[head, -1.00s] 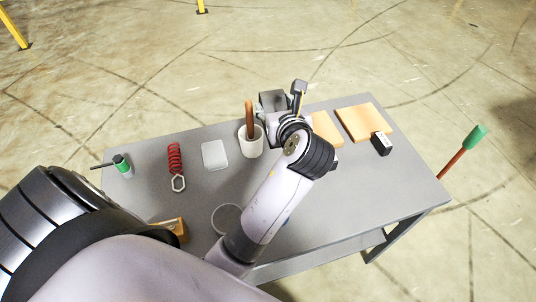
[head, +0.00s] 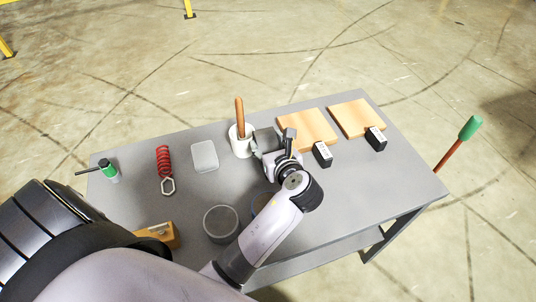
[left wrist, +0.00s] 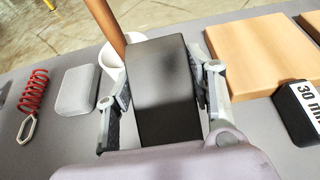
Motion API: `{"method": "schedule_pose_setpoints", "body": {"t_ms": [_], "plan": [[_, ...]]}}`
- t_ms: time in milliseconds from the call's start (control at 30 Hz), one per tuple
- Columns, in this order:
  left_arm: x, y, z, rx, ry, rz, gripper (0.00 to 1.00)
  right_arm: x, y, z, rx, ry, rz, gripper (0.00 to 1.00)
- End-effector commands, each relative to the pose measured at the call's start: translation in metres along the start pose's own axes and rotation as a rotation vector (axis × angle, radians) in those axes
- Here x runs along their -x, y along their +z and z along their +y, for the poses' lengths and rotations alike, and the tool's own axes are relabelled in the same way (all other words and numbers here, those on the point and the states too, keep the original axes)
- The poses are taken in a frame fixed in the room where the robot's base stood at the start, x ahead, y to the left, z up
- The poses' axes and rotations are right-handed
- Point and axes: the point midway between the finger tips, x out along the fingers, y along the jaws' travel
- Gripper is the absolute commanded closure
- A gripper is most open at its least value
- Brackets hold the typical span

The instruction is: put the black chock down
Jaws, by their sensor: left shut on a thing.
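The black chock (head: 267,140) is a dark block held between the fingers of my left gripper (head: 272,151). In the left wrist view the chock (left wrist: 163,90) fills the space between the two grey fingers (left wrist: 165,95), which press on its sides. The chock is just right of the white cup, at the near left corner of a wooden board. I cannot tell whether its underside touches the table. My right gripper is in neither view.
The grey table (head: 330,205) carries two wooden boards (head: 307,130), (head: 352,118) with small black labelled blocks (head: 322,154), (head: 376,139). A white cup (head: 238,146) holds a brown handle. A grey pad (head: 205,156), red coil (head: 163,160) and round grey dish (head: 221,224) lie left and nearer.

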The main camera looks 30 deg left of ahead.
Motion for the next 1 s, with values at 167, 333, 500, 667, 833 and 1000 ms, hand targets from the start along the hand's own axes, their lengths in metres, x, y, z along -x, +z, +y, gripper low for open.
{"method": "schedule_pose_setpoints", "body": {"t_ms": [167,333,500,667,833,1000], "plan": [[-0.011,-0.025,0.0,-0.003,0.0,-0.001,0.96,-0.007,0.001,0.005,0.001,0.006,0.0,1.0],[-0.016,-0.036,0.0,-0.001,-0.001,-0.002,0.96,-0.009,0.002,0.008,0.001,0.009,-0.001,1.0],[-0.016,-0.036,0.0,0.0,-0.001,-0.002,0.96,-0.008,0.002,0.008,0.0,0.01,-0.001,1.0],[-0.016,-0.039,0.0,-0.002,0.0,0.001,0.5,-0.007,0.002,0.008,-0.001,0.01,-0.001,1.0],[-0.016,-0.039,0.0,-0.002,0.0,0.001,0.38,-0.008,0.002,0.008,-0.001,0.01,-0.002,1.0],[-0.016,-0.039,0.0,-0.002,0.0,0.001,0.3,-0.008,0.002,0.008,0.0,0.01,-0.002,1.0]]}}
